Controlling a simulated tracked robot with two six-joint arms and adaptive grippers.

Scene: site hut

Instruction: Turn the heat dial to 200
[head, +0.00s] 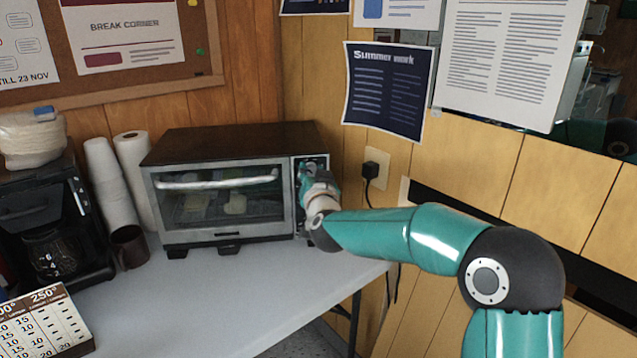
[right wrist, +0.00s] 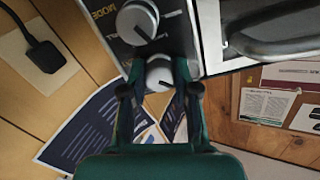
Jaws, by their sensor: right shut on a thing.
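The toaster oven (head: 220,185) stands on the table with its control panel on the right side. My right gripper (head: 308,172) is at the upper part of that panel and hides most of it. In the right wrist view, which is turned upside down, my right gripper (right wrist: 160,88) is shut on a grey round dial, the heat dial (right wrist: 159,72). Its scale and label are mostly hidden, so I cannot read its setting. A second dial (right wrist: 137,21), with the word MODE near it, is free. My left gripper is not in view.
A power plug (head: 371,170) sits in the wall socket right of the oven. A mug (head: 129,246), stacked cups, a paper roll (head: 139,175) and a coffee maker (head: 45,225) stand to the left. A printed heat chart (head: 45,325) is at front left. The table (head: 220,300) before the oven is clear.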

